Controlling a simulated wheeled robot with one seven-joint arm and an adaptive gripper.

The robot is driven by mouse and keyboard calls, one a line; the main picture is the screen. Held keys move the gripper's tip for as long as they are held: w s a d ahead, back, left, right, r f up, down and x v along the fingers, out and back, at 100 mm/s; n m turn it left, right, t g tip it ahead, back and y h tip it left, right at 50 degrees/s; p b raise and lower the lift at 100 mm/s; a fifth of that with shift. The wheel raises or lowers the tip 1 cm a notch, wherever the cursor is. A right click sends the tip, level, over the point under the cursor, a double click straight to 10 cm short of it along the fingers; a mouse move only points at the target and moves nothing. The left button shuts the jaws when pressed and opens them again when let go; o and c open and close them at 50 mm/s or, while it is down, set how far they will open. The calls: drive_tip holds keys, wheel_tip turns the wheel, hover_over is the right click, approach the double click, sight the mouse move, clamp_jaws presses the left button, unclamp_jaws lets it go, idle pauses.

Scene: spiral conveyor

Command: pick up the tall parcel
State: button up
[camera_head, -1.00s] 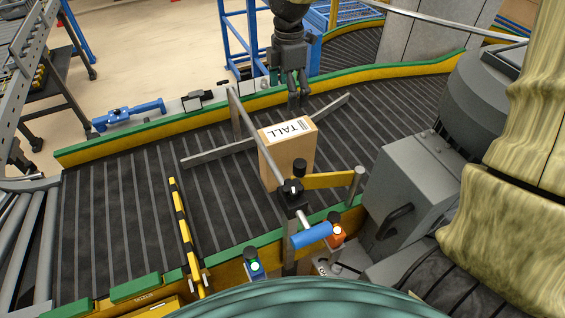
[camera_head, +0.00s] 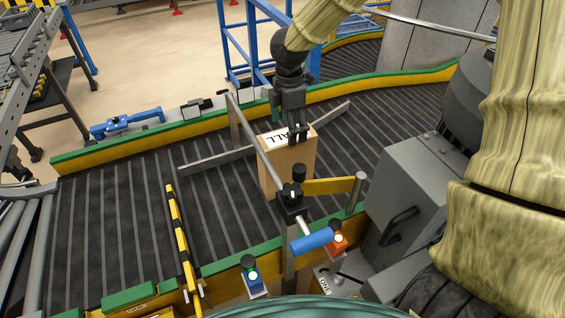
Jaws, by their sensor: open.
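The tall parcel (camera_head: 280,168) is a brown cardboard box standing upright on the dark slatted conveyor. A white label on its top reads "TALL", now partly covered by my gripper. My gripper (camera_head: 297,135) is dark grey, points down and is open, with its fingertips at the parcel's top right part in the picture. I cannot tell whether the fingers touch the box or straddle it.
A metal bar (camera_head: 252,142) crosses beside the parcel, with a flat bar (camera_head: 215,159) to its left. Green-and-yellow rails edge the belt. A grey machine box (camera_head: 400,185) stands right. The belt's left part is clear.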

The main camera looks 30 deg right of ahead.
sight(286, 135)
drive_tip(key=shift+s+a+f+p, duration=0.2)
drive_tip(key=shift+s+f+p, duration=0.05)
drive_tip(key=shift+f+p, duration=0.35)
drive_tip(key=f, duration=0.1)
drive_tip(key=f+p, duration=0.1)
drive_tip(key=shift+a+f, duration=0.25)
drive_tip(key=shift+f, duration=0.8)
drive_tip(key=shift+c, duration=0.3)
clamp_jaws()
